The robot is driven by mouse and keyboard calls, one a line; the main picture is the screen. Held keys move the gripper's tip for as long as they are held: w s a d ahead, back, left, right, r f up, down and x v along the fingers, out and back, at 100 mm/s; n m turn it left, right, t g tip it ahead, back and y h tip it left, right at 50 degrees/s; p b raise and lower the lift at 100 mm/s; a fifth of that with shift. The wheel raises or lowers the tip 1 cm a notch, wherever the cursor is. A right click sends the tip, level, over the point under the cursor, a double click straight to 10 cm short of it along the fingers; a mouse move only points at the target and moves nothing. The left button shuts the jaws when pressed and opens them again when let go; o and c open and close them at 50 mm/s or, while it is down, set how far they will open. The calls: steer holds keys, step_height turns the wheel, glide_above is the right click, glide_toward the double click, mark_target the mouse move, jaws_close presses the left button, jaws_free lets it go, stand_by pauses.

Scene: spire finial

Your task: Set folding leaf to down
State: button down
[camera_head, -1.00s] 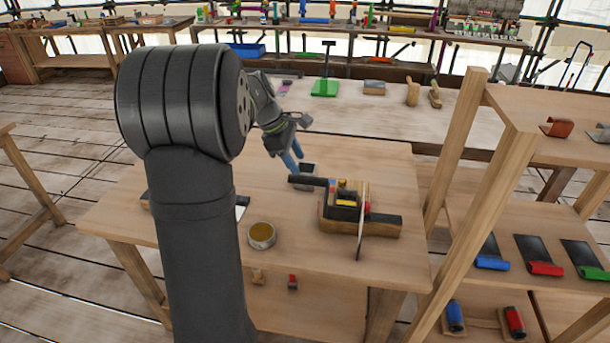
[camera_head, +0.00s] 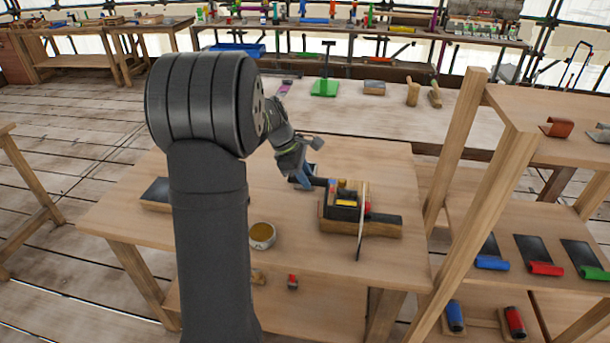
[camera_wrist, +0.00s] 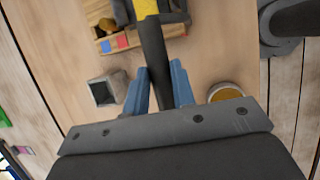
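The bench folder (camera_head: 360,222) stands on the table, a dark body with yellow, red and blue parts on a wooden base. A thin pale plate (camera_head: 361,225) stands upright at its right side; I cannot tell for sure which part is the leaf. A dark bar (camera_head: 318,181) sticks out from the folder to the left. My gripper (camera_head: 306,180) is at this bar's end. In the wrist view, the bar (camera_wrist: 152,50) passes between the blue fingers of my gripper (camera_wrist: 160,70). The fingers are apart, with a gap visible on the right.
A grey open box (camera_wrist: 108,88) stands beside the fingers. A round tin (camera_head: 262,235) with amber contents is near the table's front. A dark flat sheet (camera_head: 156,192) lies at the left. A wooden shelf (camera_head: 500,150) rises at the right.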

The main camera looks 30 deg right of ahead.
steer(key=shift+s+a+f+m+t+h, duration=0.35)
steer(key=shift+s+a+f+t+h, duration=0.65)
steer(key=shift+s+a+f, duration=0.85)
steer(key=shift+s+a+f+m+t+h, duration=0.3)
steer(key=shift+s+a+f+t+h, duration=0.7)
steer(key=shift+s+a+f, duration=0.8)
steer(key=shift+s+a+f+m+t+h, duration=0.35)
steer(key=shift+s+a+f+t+h, duration=0.65)
steer(key=shift+s+a+f, duration=0.85)
steer(key=shift+s+a+r, duration=0.1)
steer(key=shift+s+r, duration=0.05)
steer(key=c, duration=1.2)
jaws_free()
steer(key=shift+h, duration=0.3)
steer(key=shift+r, duration=0.1)
